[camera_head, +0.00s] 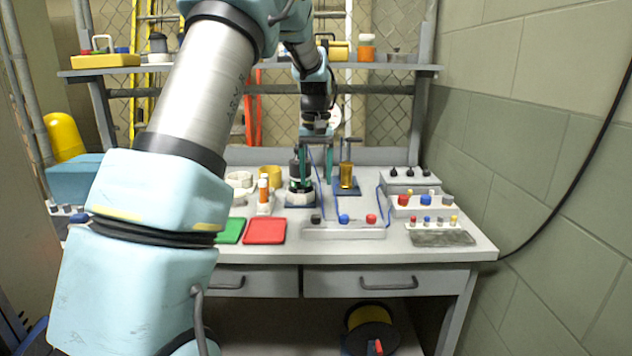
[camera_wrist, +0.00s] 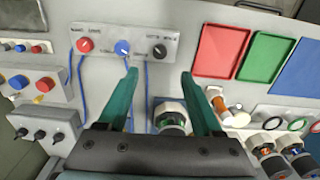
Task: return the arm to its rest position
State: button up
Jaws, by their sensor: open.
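My arm reaches from the left foreground over the workbench (camera_head: 350,235). My gripper (camera_head: 316,178) points down above the middle of the bench, small and partly mixed with things behind it. In the wrist view my gripper's two teal fingers (camera_wrist: 160,82) are spread wide, with nothing held between them. A dark cylindrical part with a green band and white collar (camera_wrist: 172,118) shows low between the fingers, close to the right one. I cannot tell how far below them it is.
A control box with red, blue and black knobs (camera_wrist: 122,47) lies just beyond the fingertips. Red (camera_head: 265,231) and green (camera_head: 230,231) trays lie left of it. A brass-coloured fixture (camera_head: 346,178) stands to the right. A shelf (camera_head: 400,70) spans the back; a wall (camera_head: 545,140) bounds the right.

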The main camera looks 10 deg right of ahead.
jog(key=shift+a, duration=0.1)
jog(key=s+a+f, duration=0.3)
jog(key=s+a, duration=0.7)
jog(key=s, duration=0.1)
jog(key=s+a+f+t, duration=0.1)
jog(key=s+a+f, duration=0.2)
jog(key=s+a, duration=0.8)
jog(key=shift+s+f+n+t, duration=0.15)
jog(key=shift+s+n+t, duration=0.15)
jog(key=shift+n, duration=0.1)
